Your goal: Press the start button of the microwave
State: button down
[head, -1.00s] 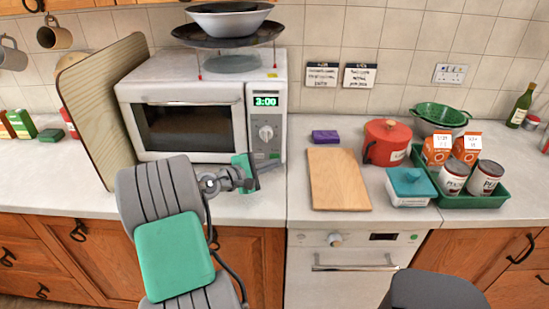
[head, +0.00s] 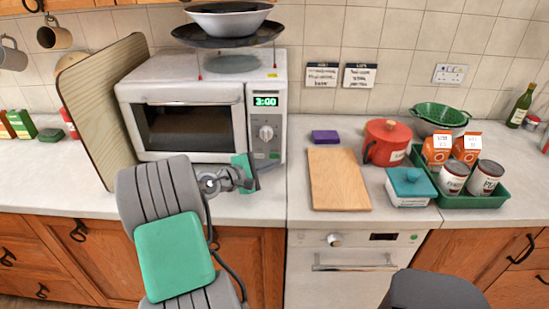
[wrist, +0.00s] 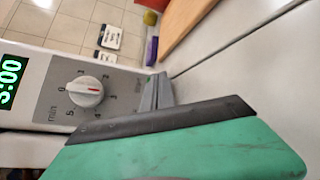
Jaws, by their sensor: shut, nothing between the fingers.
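The white microwave (head: 215,68) stands on the counter with its door shut. Its display (head: 267,101) reads 3:00 in green, and a round dial (head: 266,133) sits below it. The dial also shows in the wrist view (wrist: 89,91), with a red pointer mark. Small buttons (head: 273,155) show at the panel's bottom in the head view. My gripper (head: 256,172) is shut and empty, in front of the lower panel. In the wrist view its fingertips (wrist: 157,88) overlap the panel's lower end, hiding part of it. I cannot tell whether they touch a button.
A wooden board (head: 100,105) leans at the microwave's left side. A bowl (head: 229,20) and a dark pan stand above the microwave. A cutting board (head: 338,179), a purple box (head: 325,136) and a red pot (head: 386,143) lie to the right.

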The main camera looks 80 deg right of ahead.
jog(key=shift+d, duration=0.1)
dwell(0.6)
jog(key=shift+w+d, duration=0.15)
jog(key=shift+d, duration=0.15)
